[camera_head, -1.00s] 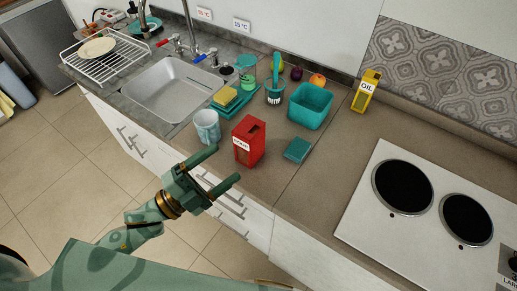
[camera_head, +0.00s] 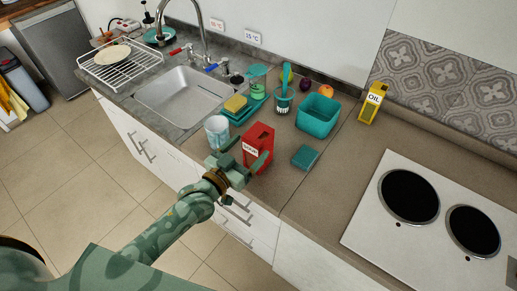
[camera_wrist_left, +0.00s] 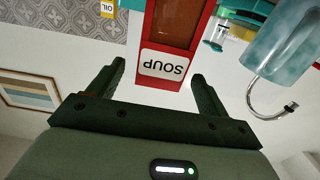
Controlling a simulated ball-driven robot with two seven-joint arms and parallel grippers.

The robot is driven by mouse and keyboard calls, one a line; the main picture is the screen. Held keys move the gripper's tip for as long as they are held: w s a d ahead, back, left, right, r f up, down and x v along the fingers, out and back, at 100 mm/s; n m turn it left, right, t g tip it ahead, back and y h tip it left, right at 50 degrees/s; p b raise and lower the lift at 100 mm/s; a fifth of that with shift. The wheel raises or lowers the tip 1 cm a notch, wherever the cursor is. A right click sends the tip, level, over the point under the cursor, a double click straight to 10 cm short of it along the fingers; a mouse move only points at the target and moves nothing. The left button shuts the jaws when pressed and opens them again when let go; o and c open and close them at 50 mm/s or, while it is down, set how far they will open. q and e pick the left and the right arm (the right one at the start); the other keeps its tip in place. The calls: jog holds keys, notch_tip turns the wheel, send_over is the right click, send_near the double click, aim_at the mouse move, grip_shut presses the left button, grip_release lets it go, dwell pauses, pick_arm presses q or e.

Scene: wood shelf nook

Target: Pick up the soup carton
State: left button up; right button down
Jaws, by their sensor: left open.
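The soup carton (camera_head: 262,139) is a red box with a white SOUP label, upright on the counter near its front edge. My left gripper (camera_head: 244,153) is at the carton's near side, open, one finger towards each side of it. In the left wrist view the carton (camera_wrist_left: 170,92) appears upside down, between and just beyond the two open fingertips (camera_wrist_left: 157,72). I cannot tell whether the fingers touch it. My right gripper is not in view.
A mug (camera_head: 217,133) stands close left of the carton. A small teal block (camera_head: 305,157) lies to its right, and a teal bin (camera_head: 318,116) stands behind. The sink (camera_head: 181,96) is left, the hob (camera_head: 422,222) right. An oil carton (camera_head: 373,102) stands by the wall.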

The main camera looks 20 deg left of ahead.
aim_at(258, 136)
pick_arm(q)
jog(key=x, duration=0.5)
jog(key=shift+w+d+r+b, duration=0.1)
jog(key=shift+w+b, duration=0.2)
jog(key=shift+w, duration=0.05)
jog(key=shift+s, duration=0.1)
jog(key=c, duration=1.5)
jog(key=shift+r, duration=0.1)
grip_shut()
jog(key=shift+r, duration=0.1)
